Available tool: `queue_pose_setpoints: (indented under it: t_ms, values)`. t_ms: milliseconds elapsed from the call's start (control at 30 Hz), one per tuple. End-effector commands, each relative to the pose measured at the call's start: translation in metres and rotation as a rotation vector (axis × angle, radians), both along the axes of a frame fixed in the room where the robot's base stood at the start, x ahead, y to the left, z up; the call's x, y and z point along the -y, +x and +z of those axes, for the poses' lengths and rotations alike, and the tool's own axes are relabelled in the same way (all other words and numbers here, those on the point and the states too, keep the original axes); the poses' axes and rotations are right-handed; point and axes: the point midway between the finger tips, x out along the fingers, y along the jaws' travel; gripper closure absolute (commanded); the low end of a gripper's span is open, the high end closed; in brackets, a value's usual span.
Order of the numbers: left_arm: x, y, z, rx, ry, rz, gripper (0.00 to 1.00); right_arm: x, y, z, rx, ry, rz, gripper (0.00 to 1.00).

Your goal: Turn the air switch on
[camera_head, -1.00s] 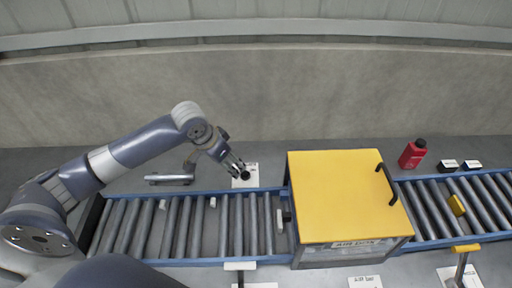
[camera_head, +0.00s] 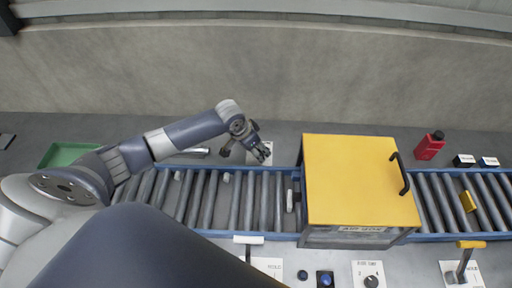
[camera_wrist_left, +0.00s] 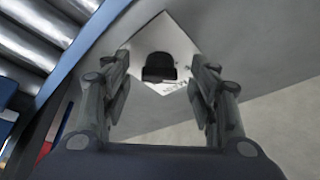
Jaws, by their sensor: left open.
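The likely air switch is a black knob (camera_wrist_left: 158,66) on a white labelled plate (camera_wrist_left: 180,30), seen in the left wrist view. The plate (camera_head: 252,157) lies on the grey surface behind the conveyor, left of the yellow box, in the head view. There my left gripper (camera_head: 263,155) is over the plate and hides the knob. In the wrist view the open fingers of my left gripper (camera_wrist_left: 160,78) stand on either side of the knob, with gaps showing. I cannot tell how far above it they are. The label is unreadable. My right gripper is not in view.
The yellow box (camera_head: 355,180) straddles the roller conveyor (camera_head: 240,200) just right of my gripper. A red bottle (camera_head: 429,147) stands behind at right. A lever (camera_head: 467,255), a black dial (camera_head: 371,281) and buttons sit in front. A green tray (camera_head: 72,153) is at left.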

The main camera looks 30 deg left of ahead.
Motion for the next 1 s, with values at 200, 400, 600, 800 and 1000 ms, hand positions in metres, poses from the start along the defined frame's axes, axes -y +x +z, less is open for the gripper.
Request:
queue_pose_setpoints:
  t_ms: [200,400,600,800,1000]
  values:
    - [0.0007,0.0007,-0.0015,0.001,0.000,-0.001,0.45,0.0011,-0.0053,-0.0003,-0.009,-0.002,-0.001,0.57]
    - [0.0005,0.0007,-0.0012,0.001,0.000,0.000,0.73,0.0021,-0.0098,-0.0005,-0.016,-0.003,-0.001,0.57]
    - [0.0004,0.0006,-0.0011,0.001,0.000,0.000,0.90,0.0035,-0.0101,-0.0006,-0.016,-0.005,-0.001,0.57]
    - [-0.0002,0.0008,-0.0011,0.000,-0.001,-0.018,0.90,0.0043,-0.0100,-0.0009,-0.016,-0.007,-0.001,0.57]
    - [-0.0023,0.0017,-0.0016,0.000,-0.001,-0.098,0.90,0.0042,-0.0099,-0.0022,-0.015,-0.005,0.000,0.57]
